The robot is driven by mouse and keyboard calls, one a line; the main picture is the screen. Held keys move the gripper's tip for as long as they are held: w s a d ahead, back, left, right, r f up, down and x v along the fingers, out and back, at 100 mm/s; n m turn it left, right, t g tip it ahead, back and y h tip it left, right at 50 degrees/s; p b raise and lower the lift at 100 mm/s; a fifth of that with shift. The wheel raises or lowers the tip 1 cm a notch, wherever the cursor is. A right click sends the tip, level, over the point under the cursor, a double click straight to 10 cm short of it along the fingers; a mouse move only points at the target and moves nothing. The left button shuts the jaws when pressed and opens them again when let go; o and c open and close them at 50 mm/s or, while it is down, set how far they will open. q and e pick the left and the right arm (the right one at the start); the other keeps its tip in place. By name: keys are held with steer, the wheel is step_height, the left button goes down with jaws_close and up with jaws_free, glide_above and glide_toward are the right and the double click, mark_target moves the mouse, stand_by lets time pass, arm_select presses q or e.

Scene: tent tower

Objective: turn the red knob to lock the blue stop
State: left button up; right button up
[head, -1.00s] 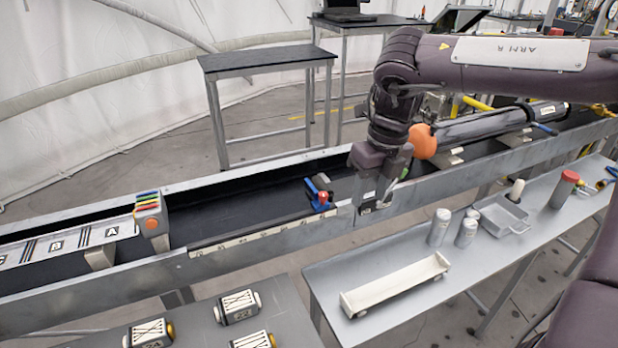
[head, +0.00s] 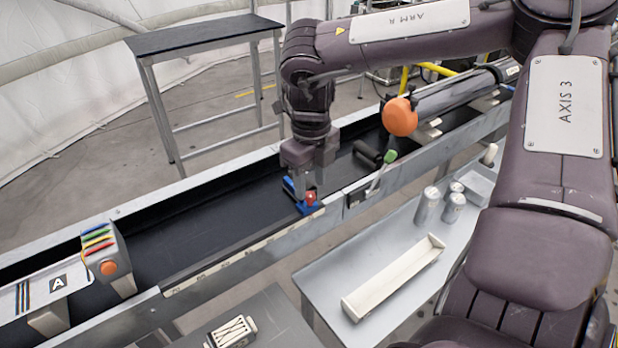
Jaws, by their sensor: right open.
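The blue stop (head: 305,208) sits on the near rail of the black-floored trough, in the middle of the head view. The red knob (head: 311,198) stands upright on top of it. My right gripper (head: 303,192) points down right at the blue stop and is open. Its fingers partly hide the back of the stop, and I cannot tell whether they touch the knob. My left gripper is not in the view.
The trough's rail (head: 240,262) carries a pale marked scale. A grey box with coloured strips and an orange button (head: 107,262) stands at left. An orange ball (head: 400,117) and a green-tipped lever (head: 384,168) are to the right. A side table (head: 400,225) holds a long cream tray (head: 394,279) and cans.

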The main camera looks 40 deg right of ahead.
mark_target(310, 199)
steer(key=shift+f, duration=0.65)
steer(key=shift+w+f, duration=0.1)
steer(key=shift+f, duration=0.35)
jaws_close()
steer(key=m+b, duration=0.1)
steer(key=m, duration=0.1)
steer(key=shift+f+m, duration=0.1)
steer(key=shift+m, duration=0.2)
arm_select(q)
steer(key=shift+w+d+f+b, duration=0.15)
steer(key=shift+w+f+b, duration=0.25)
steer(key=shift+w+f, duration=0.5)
arm_select(e)
steer(key=shift+m, duration=1)
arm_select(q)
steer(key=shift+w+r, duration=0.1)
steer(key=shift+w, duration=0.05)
arm_select(e)
jaws_free()
